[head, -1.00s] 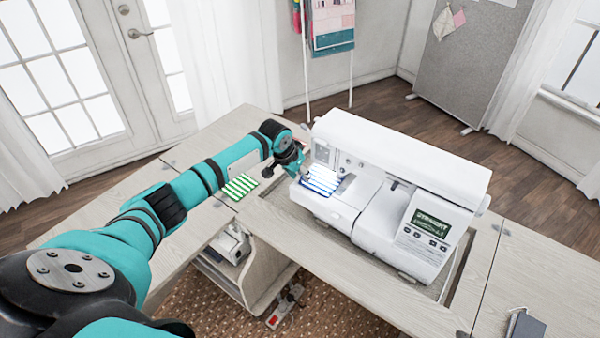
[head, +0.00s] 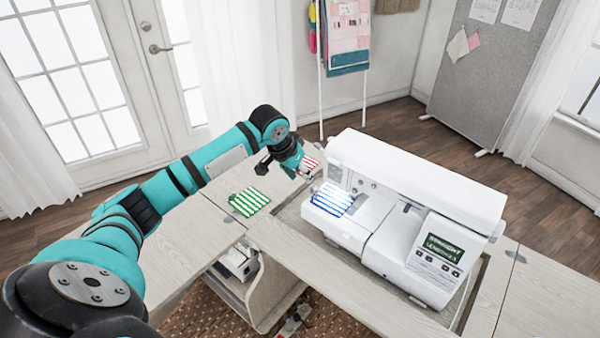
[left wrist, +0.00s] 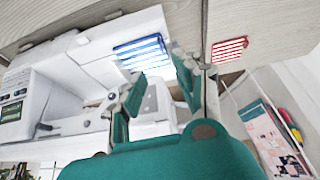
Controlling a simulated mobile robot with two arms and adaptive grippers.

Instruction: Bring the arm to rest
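My left gripper (head: 286,172) is open and empty, raised at the left end of the white sewing machine (head: 410,190). In the left wrist view its two fingers (left wrist: 152,68) stand well apart with nothing between them. A blue-and-white striped cloth (head: 332,199) lies on the machine's bed by the needle area, apart from the gripper; it also shows in the left wrist view (left wrist: 140,52). My right gripper is not in view.
A green-striped cloth (head: 249,201) lies on the cabinet top (head: 190,232) beneath my left arm. A red-striped cloth (head: 308,164) lies behind the gripper, partly hidden. A rack (head: 345,45) and a grey board (head: 485,75) stand behind. Open floor lies beyond the cabinet.

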